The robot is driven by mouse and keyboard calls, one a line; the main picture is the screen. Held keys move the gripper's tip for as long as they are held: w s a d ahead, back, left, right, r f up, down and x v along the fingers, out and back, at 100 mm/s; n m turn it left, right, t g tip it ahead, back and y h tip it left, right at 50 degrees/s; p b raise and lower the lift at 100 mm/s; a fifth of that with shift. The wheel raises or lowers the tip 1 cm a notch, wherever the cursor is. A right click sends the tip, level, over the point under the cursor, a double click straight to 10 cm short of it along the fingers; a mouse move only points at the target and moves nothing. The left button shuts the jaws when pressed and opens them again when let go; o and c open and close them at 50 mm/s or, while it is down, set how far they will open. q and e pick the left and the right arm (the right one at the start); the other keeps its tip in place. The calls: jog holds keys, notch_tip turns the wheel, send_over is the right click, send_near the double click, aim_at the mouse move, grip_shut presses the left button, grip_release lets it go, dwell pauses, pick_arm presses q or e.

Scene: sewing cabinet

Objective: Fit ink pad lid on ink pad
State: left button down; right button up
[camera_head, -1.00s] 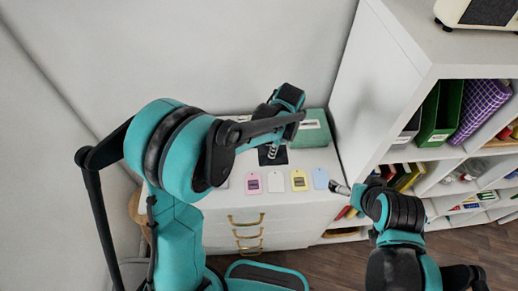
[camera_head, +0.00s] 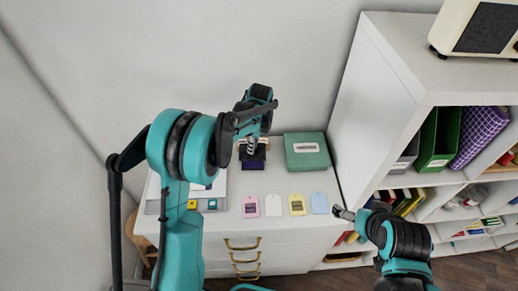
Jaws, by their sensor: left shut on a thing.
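The dark ink pad (camera_head: 254,164), with a purple tint, lies on the white cabinet top, left of the green box. My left gripper (camera_head: 251,149) comes down over it from above and is shut on a dark flat piece, which looks like the ink pad lid (camera_head: 261,153). The fingers and arm hide part of both, and I cannot tell whether lid and pad touch. My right gripper (camera_head: 342,212) is by the cabinet's right front corner, away from the pad. Its jaws are too small to read.
A green box (camera_head: 307,151) stands at the back right of the cabinet top (camera_head: 280,181). Pink (camera_head: 250,206), white (camera_head: 273,205), yellow (camera_head: 297,204) and blue (camera_head: 319,203) tags lie along the front. A tray (camera_head: 216,186) is at left. A tall white shelf (camera_head: 371,110) blocks the right side.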

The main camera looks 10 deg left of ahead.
pick_arm(q)
jog(key=shift+f, duration=0.15)
jog(key=shift+f+b, duration=1)
jog(key=shift+f, duration=0.75)
jog(key=shift+f+b, duration=0.95)
jog(key=shift+f, duration=0.25)
jog(key=shift+f+b, duration=0.35)
jog(key=c, duration=1.3)
grip_release()
jog(key=r, duration=0.4)
jog(key=d+r, duration=0.1)
jog(key=r, duration=0.7)
jog(key=shift+s+d, duration=0.15)
jog(key=shift+d, duration=0.1)
